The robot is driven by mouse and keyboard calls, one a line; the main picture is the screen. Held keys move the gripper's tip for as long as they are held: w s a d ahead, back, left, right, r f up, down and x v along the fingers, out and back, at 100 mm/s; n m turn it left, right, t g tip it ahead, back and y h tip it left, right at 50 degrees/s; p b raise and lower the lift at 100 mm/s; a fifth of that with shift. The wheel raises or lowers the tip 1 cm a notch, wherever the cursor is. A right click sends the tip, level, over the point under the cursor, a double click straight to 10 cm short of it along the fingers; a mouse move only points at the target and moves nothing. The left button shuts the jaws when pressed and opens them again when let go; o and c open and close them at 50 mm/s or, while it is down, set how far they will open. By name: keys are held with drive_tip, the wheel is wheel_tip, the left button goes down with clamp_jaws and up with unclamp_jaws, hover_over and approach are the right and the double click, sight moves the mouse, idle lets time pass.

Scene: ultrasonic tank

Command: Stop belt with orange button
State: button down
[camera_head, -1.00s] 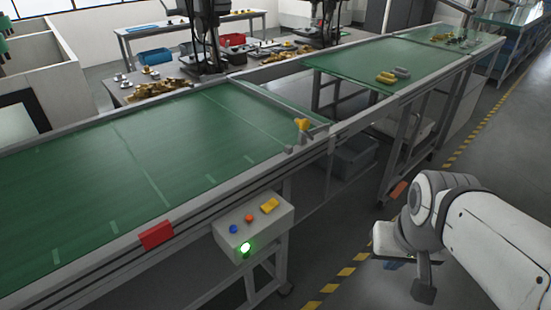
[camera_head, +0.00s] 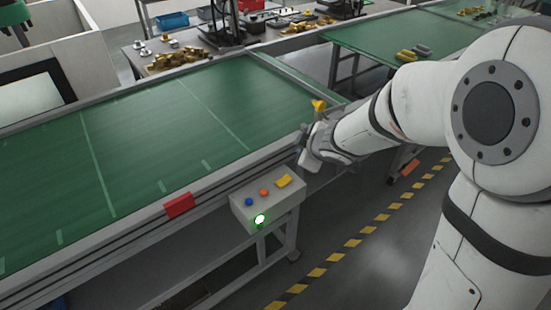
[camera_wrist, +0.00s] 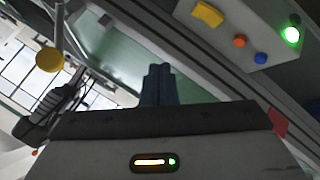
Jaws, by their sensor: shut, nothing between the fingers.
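The orange button (camera_head: 264,193) is on the top of a light grey control box (camera_head: 242,215), between a blue button (camera_head: 248,202) and a yellow switch (camera_head: 283,181). A round green light (camera_head: 260,220) glows on the box's front. In the wrist view the orange button (camera_wrist: 240,41) is at the upper right. My gripper (camera_wrist: 158,84) shows there with its blue-grey fingers together and empty, apart from the box. In the head view my wrist is beside the belt edge, just above and right of the box; the fingertips are hidden there. The green belt (camera_head: 130,140) runs along the left.
A red block (camera_head: 179,205) is on the belt's side rail, left of the box. A yellow knob (camera_head: 319,105) stands at the belt's right end, close to my wrist. A second green surface (camera_head: 375,40) lies farther back. The floor right of the box is open.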

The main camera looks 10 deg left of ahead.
sight(264, 193)
drive_tip(key=s+a+f+n+g+y, duration=0.3)
drive_tip(key=a+n, duration=0.2)
drive_tip(key=a, duration=0.4)
drive_tip(key=shift+s+f+p, duration=0.15)
drive_tip(key=shift+s+p, duration=0.2)
drive_tip(key=shift+p, duration=0.05)
drive_tip(key=shift+a, duration=0.1)
wheel_tip(264, 193, down, 8)
drive_tip(key=b, duration=0.8)
drive_tip(key=shift+f+b, duration=0.35)
drive_tip(key=shift+f, duration=0.05)
idle(0.7)
drive_tip(key=shift+f, duration=0.4)
